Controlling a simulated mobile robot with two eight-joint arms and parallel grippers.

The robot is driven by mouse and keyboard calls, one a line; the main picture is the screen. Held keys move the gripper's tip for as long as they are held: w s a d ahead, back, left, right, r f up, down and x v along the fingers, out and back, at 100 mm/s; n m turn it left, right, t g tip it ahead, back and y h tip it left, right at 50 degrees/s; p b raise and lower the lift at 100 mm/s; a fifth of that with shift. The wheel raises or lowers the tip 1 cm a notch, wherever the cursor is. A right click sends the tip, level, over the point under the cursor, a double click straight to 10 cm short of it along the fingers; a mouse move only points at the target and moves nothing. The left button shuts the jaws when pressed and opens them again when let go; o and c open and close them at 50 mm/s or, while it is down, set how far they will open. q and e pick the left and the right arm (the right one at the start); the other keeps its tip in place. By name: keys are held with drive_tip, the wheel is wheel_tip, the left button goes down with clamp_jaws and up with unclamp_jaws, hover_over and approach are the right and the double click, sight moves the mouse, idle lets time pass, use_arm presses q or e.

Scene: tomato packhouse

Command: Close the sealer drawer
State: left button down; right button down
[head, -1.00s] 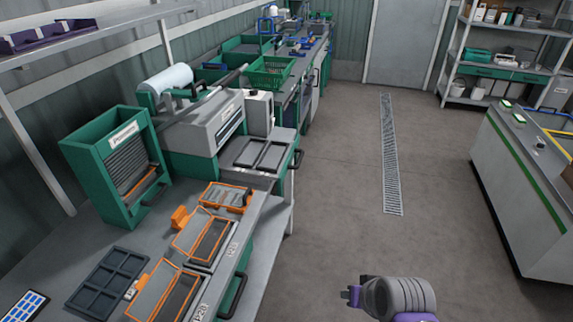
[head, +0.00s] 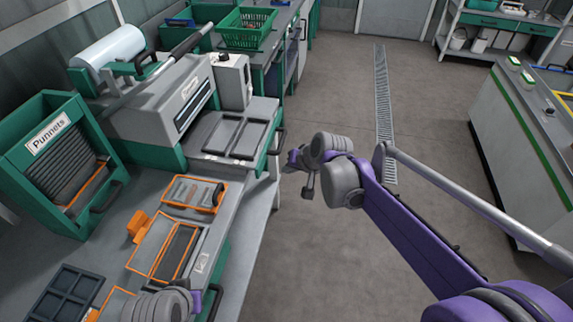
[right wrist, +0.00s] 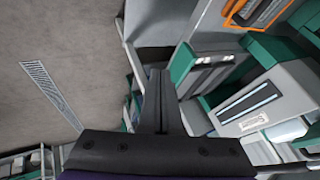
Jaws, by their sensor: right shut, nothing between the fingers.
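The sealer (head: 165,110) is a grey and green machine with a film roll on top, on the left bench. Its drawer (head: 212,152) is pulled out toward the aisle and shows two dark-rimmed recesses. A black handle (head: 277,141) is on the drawer's front. The drawer also shows in the right wrist view (right wrist: 207,78), right of my fingers. My right gripper (head: 308,190) is shut and empty over the aisle, right of the handle and apart from it. Part of my left arm's wrist shows at the bottom left, near the gripper (head: 194,300); its fingers are not clear.
A green punnet dispenser (head: 42,138) stands left of the sealer. Orange-framed trays (head: 190,193) lie on the near bench. A green basket (head: 246,27) is behind. The aisle floor with its drain (head: 383,85) is clear. A white cabinet (head: 520,145) stands at right.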

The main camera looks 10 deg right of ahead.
use_arm(q)
drive_tip(key=shift+w+r, duration=0.15)
drive_tip(key=shift+w, duration=0.05)
use_arm(e)
drive_tip(key=w+a+f, duration=0.5)
drive_tip(key=a, duration=0.1)
drive_tip(key=shift+f, duration=0.2)
drive_tip(key=shift+a, duration=0.1)
